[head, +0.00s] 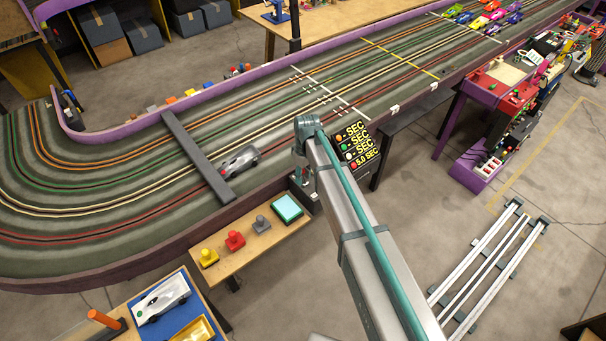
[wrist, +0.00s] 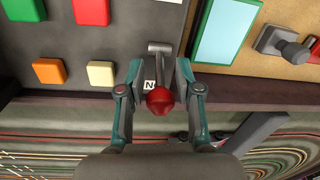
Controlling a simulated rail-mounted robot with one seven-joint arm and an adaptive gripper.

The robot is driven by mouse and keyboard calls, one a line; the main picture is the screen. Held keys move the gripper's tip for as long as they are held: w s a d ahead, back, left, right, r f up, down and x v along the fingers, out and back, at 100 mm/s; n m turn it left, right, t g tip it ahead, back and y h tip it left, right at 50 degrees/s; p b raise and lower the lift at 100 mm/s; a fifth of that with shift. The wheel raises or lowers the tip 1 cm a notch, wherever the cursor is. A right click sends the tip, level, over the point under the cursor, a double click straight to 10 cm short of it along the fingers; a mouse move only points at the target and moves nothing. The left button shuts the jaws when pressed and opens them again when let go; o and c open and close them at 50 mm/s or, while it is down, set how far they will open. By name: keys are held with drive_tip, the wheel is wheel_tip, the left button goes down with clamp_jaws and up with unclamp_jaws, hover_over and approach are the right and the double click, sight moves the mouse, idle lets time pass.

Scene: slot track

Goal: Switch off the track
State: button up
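In the wrist view a lever switch with a red ball knob (wrist: 160,100) stands out from a dark control panel (wrist: 115,50). A white label (wrist: 150,86), partly covered, shows beside its shaft. My gripper (wrist: 163,75) has one finger on each side of the lever, with the label visible in the gap, so it looks open around the lever. Whether a finger touches it I cannot tell. In the head view the display panel (head: 358,146) shows yellow "SEC" lines and coloured dots. My arm covers the lever and most of my gripper there. The track (head: 120,150) runs across the left and top.
In the wrist view, red, orange, green and cream buttons (wrist: 48,71) lie left of the lever. A teal pad (head: 287,207) and grey, red and yellow knobs (head: 235,240) sit on a wooden shelf. A grey car (head: 240,160) stands on the track by a dark bar (head: 190,150).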

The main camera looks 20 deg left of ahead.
drive_tip(key=shift+f, duration=0.15)
drive_tip(key=shift+c, duration=0.3)
clamp_jaws()
